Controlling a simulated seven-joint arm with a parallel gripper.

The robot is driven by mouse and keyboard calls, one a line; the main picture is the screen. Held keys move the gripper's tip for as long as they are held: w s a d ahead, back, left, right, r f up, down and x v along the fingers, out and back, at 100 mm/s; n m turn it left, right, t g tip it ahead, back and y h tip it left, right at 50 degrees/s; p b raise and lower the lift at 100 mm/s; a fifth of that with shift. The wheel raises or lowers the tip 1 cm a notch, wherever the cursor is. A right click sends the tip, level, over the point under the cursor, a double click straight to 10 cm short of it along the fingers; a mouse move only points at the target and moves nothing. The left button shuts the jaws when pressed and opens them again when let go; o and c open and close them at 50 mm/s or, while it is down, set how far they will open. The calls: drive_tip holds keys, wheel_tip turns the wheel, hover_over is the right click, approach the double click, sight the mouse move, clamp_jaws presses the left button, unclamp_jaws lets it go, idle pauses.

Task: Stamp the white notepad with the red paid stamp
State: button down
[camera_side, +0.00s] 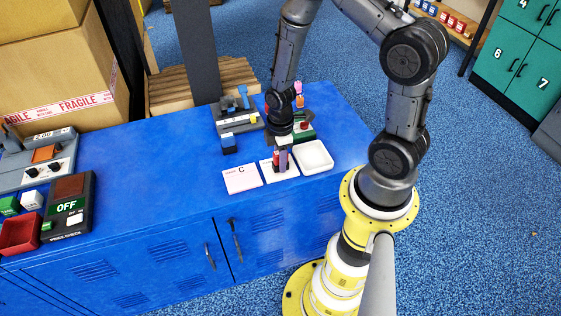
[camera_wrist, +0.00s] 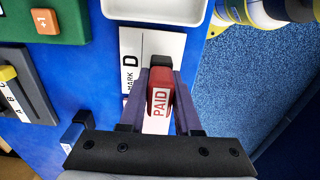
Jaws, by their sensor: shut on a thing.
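My gripper (camera_side: 283,160) is shut on the red paid stamp (camera_wrist: 160,98), whose white label reads PAID. A bit of the red stamp (camera_side: 276,157) also shows between the fingers in the side view. The white notepad (camera_side: 289,172), marked D in the wrist view (camera_wrist: 168,48), lies on the blue bench directly below my gripper. The stamp's far end overlaps the notepad's near part in the wrist view. Its underside is hidden, and I cannot tell whether it touches the paper. A pinkish notepad marked C (camera_side: 243,180) lies just left of the white one.
A white tray (camera_side: 318,147) stands close to the right of the white notepad. A small black and blue block (camera_side: 228,146), a grey device with a blue lever (camera_side: 227,117) and a green box with an orange +1 button (camera_wrist: 70,30) stand behind. The bench's left middle is clear.

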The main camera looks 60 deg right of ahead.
drive_tip(key=shift+r, duration=3.05)
